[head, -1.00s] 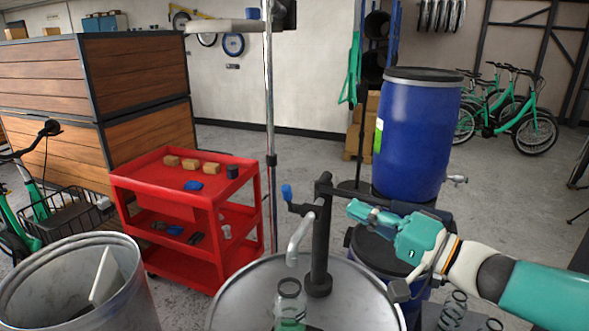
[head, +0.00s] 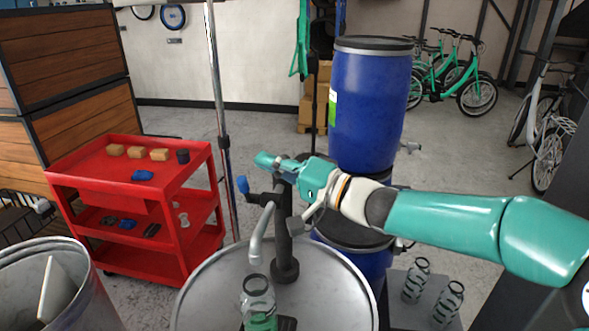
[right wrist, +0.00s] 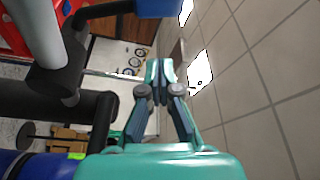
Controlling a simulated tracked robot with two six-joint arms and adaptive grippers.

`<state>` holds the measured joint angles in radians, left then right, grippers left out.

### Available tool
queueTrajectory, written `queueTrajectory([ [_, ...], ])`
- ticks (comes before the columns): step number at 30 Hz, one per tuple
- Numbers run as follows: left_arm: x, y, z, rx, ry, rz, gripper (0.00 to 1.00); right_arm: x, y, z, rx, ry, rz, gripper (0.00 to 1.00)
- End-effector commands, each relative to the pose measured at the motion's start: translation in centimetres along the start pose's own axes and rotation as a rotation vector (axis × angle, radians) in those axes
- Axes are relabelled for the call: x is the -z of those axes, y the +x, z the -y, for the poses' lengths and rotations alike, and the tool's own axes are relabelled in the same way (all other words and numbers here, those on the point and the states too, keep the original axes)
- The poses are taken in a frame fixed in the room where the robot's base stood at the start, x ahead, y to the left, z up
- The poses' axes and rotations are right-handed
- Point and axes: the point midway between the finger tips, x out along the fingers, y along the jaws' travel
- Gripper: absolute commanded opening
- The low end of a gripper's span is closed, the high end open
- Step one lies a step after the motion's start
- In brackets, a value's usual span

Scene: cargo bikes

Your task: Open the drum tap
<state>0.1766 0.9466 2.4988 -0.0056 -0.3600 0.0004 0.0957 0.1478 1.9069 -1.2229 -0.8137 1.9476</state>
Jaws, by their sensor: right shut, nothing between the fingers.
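The drum tap is a black post (head: 285,235) with a bent grey spout (head: 261,232) and a blue-ended lever (head: 243,185). It stands on the round metal drum (head: 215,290). A clear jar (head: 258,295) with green content stands under the spout. My right gripper (head: 264,160) is shut and empty. In the head view its tips appear just above and right of the blue lever end; contact does not show. In the right wrist view the shut fingers (right wrist: 156,66) point up, below a blue piece (right wrist: 163,8) that looks like the lever end. My left gripper is not in view.
A blue barrel (head: 368,105) stands on a dark-lidded drum behind my right arm. A red cart (head: 75,175) with small boxes is at left. An open metal bin (head: 85,290) is at lower left. Open floor lies behind.

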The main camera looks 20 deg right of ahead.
Motion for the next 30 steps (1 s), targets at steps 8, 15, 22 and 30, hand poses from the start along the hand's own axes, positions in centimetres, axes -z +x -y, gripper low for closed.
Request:
queueTrajectory([
  [8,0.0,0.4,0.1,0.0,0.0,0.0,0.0,-3.1,0.4,0.0,0.002,0.001,0.006,0.0],
  [15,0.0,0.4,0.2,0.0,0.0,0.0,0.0,-4.0,0.1,0.1,0.002,0.0,0.005,0.0],
  [22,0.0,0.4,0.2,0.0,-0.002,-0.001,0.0,-3.3,-0.5,-0.1,-0.001,-0.001,-0.003,0.0],
  [30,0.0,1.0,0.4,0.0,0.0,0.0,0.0,-4.8,0.6,-0.1,0.018,-0.03,0.018,0.0],
])
